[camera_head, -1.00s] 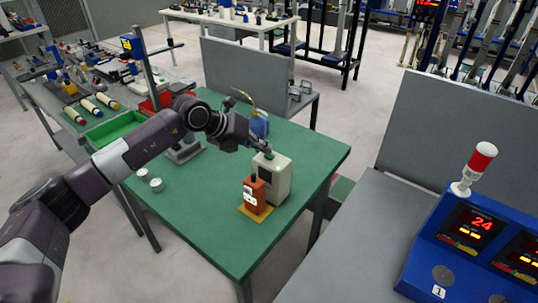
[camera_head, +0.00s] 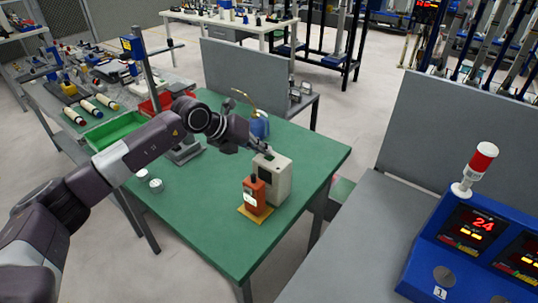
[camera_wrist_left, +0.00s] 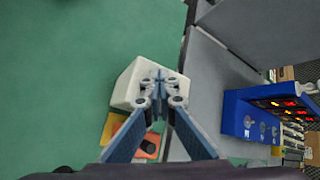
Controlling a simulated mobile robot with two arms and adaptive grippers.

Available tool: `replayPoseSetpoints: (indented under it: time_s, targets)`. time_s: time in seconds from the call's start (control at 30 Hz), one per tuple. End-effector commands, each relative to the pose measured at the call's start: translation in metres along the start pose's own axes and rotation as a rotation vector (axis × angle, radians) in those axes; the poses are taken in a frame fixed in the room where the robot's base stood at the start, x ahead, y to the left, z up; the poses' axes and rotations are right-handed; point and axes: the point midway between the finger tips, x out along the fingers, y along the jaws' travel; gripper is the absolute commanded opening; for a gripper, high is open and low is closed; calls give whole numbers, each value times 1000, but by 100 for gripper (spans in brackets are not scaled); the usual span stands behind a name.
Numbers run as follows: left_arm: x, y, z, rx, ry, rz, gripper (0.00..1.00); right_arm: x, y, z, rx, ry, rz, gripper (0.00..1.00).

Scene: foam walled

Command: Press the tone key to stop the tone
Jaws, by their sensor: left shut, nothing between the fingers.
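A beige box (camera_head: 277,182) stands upright on the green table, with a dark panel on its front. My left gripper (camera_head: 270,153) is shut and empty, with its tips at the top of this box. In the left wrist view, the shut fingertips (camera_wrist_left: 160,84) lie over the pale top of the box (camera_wrist_left: 128,84). The fingers hide part of that top, so I cannot see the key clearly or tell whether it is pressed. My right gripper is not in view.
An orange device (camera_head: 254,193) on a yellow base stands right beside the beige box. A blue object (camera_head: 259,125) is behind the gripper. Two small white round pieces (camera_head: 156,185) lie left on the green table (camera_head: 215,225). A blue console (camera_head: 425,245) stands at right.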

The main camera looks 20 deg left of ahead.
Motion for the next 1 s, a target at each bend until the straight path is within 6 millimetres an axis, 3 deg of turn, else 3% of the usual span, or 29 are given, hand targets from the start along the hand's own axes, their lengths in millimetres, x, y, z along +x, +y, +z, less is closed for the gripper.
replayPoseSetpoints:
  time_s: [0.37, 1.0]
  targets:
    - [-3, -3, 3, 0, -1, 0, 0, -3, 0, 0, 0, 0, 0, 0]
    - [-44, -32, 33, 0, -3, -1, 0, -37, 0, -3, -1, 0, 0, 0]
